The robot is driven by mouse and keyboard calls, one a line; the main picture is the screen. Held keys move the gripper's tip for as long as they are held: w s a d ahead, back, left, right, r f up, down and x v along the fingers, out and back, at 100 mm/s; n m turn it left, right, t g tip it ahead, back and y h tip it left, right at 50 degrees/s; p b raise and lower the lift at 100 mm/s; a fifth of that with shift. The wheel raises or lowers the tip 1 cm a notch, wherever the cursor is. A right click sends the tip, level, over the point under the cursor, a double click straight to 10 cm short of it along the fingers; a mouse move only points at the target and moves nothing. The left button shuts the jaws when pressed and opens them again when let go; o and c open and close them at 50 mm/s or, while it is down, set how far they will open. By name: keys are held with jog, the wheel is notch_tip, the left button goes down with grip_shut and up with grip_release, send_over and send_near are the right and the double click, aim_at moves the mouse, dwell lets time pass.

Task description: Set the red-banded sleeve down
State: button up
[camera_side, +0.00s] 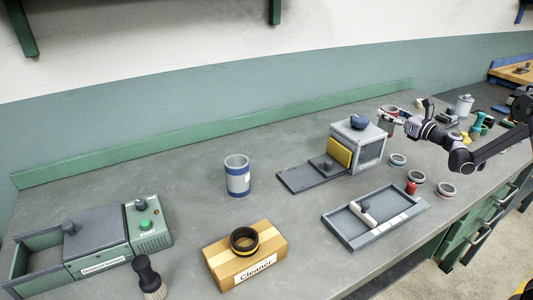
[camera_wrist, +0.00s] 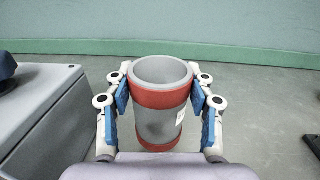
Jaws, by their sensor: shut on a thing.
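The red-banded sleeve (camera_wrist: 160,125) is a grey open-topped cylinder with a red band near its top and another near its bottom. It stands upright between the two blue-padded fingers of my gripper (camera_wrist: 162,98), which is shut on it. In the side view, the sleeve (camera_side: 387,122) and my gripper (camera_side: 389,112) are at the back of the bench, just right of the grey box machine. I cannot tell whether the sleeve's base touches the bench (camera_side: 290,140).
The grey box machine (camera_side: 371,153) with a yellow door stands close on the left. Several small rings (camera_side: 398,160) and a grey tray (camera_side: 345,232) lie in front. Bare bench shows behind the held sleeve.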

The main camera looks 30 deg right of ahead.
aim_at(388, 123)
jog(key=shift+f, duration=1.9)
jog(key=shift+f, duration=0.1)
jog(key=o, duration=1.2)
